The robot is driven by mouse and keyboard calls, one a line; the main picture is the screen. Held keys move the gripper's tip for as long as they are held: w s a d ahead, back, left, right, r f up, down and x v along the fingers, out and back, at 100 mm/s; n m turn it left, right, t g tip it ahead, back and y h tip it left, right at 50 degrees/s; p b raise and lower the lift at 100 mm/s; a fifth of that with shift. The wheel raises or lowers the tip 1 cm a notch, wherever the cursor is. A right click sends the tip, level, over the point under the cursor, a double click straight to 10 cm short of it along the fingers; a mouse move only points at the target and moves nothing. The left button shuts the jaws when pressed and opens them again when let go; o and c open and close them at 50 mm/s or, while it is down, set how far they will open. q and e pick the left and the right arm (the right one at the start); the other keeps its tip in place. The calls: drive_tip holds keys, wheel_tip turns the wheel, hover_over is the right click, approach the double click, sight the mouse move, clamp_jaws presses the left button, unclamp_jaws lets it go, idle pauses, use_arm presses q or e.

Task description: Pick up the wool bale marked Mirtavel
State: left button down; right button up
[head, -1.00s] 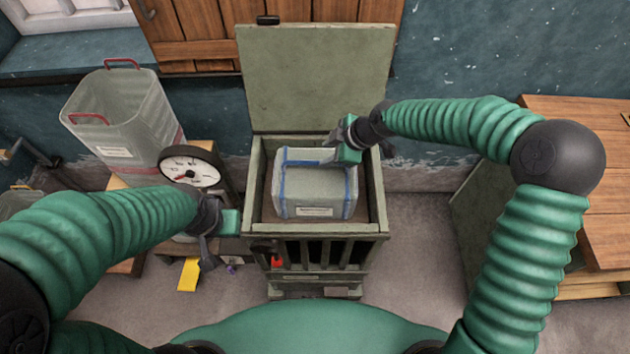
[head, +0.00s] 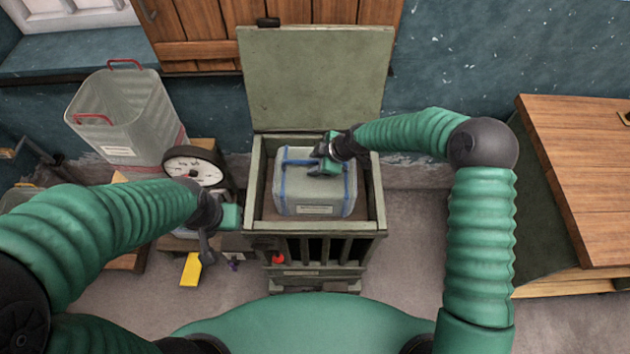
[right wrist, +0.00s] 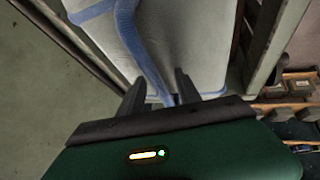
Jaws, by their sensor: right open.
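The wool bale (head: 313,195) is a pale grey block with blue straps and a white label on its front; the label's writing is too small to read. It sits inside the green slatted crate (head: 318,228), whose lid (head: 315,80) stands open. My right gripper (head: 321,162) is open over the bale's top, at its right part. In the right wrist view the blue strap (right wrist: 147,55) runs down between the two open fingers (right wrist: 160,90). My left gripper (head: 212,235) is left of the crate, apart from the bale; its jaw opening is unclear.
A tall translucent bin (head: 120,125) with red handles stands at the left, beside a round dial scale (head: 193,168). A yellow tag (head: 191,270) is below my left gripper. A wooden table (head: 590,170) stands at the right. The floor between crate and table is clear.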

drive_tip(key=shift+f, duration=0.1)
drive_tip(key=c, duration=0.9)
clamp_jaws()
drive_tip(key=shift+w, duration=0.1)
idle(0.4)
